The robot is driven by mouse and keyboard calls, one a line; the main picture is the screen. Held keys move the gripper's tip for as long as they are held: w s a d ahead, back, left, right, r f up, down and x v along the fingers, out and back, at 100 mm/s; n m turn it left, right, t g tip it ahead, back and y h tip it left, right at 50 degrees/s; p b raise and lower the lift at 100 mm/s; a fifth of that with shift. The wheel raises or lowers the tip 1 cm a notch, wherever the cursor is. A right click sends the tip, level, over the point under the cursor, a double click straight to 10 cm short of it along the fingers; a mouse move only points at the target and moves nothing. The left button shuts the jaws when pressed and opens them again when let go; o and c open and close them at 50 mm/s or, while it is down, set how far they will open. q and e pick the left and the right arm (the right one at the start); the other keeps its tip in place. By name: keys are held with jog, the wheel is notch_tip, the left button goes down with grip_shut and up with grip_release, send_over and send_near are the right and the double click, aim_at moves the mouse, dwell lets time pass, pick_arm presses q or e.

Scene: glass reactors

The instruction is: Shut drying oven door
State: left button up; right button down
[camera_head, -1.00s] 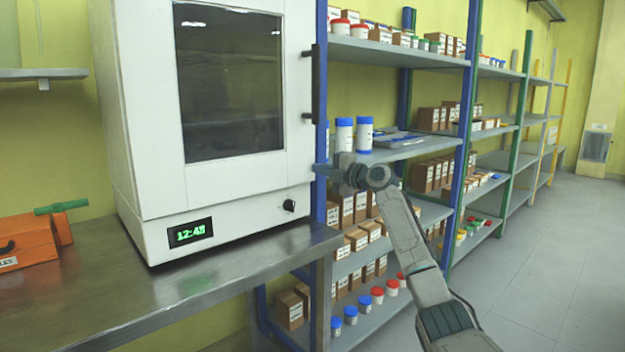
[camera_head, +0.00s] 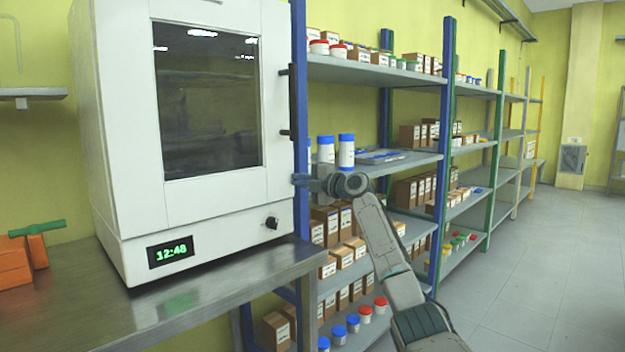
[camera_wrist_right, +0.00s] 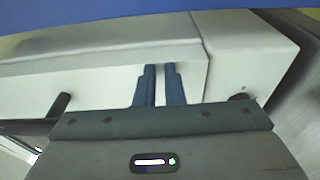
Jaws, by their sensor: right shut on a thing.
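The drying oven (camera_head: 90,130) is a white box on a metal bench. Its door (camera_head: 210,195) has a dark window and a black vertical handle (camera_head: 288,103) on the right side. The door looks flush or nearly flush with the body; I see no clear gap in the head view. My right gripper (camera_head: 302,180) is at the door's lower right edge, below the handle. In the right wrist view its two fingers (camera_wrist_right: 160,85) are close together against the white door, with a narrow gap between them; the exact contact is hard to see. My left gripper is out of view.
The metal bench (camera_head: 200,300) carries the oven and an orange box (camera_head: 15,265) at left. Blue-posted shelves (camera_head: 400,160) with bottles, jars and cartons stand close right of the oven, behind my right arm. The floor (camera_head: 540,270) at right is clear.

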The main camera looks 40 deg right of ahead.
jog(key=shift+s, duration=0.15)
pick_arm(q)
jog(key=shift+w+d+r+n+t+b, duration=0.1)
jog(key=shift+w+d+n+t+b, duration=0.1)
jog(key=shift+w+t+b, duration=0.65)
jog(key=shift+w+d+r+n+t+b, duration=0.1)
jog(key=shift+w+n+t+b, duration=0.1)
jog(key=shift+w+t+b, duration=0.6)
pick_arm(e)
jog(key=v, duration=1)
jog(key=shift+s, duration=0.25)
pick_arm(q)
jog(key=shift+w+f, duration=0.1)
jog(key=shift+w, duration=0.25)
